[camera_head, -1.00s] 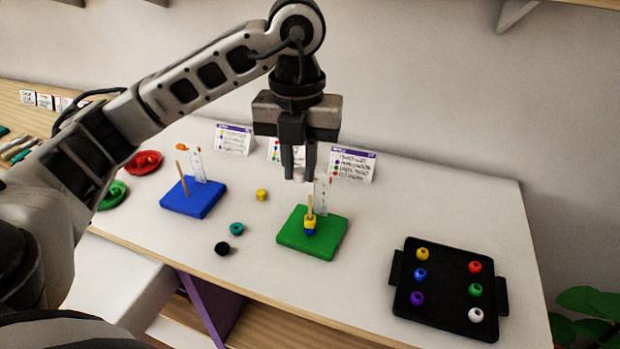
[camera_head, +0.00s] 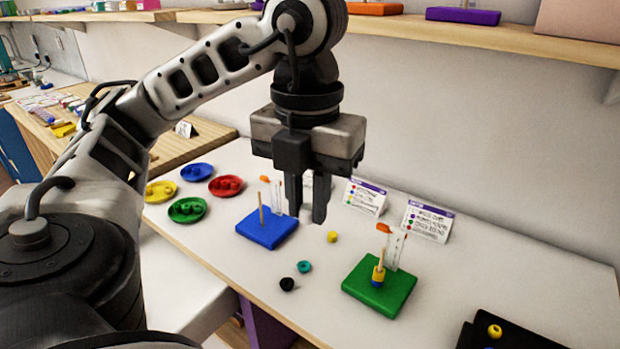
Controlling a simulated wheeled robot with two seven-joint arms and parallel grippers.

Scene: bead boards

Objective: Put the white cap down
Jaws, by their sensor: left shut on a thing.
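My left gripper (camera_head: 303,214) points down in the middle of the view, above the white table beside the blue board. It is shut on the white cap, which barely shows between the dark fingers against the pale table. The blue board (camera_head: 268,231) has an upright peg with no beads visible on it. My right gripper is not in view.
Loose on the table (camera_head: 225,255) are a yellow bead (camera_head: 332,236), a teal bead (camera_head: 304,267) and a black bead (camera_head: 287,284). Several coloured dishes, including a red one (camera_head: 226,186), stand at left. Printed cards (camera_head: 427,221) stand behind. A black tray (camera_head: 513,335) is cut off lower right.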

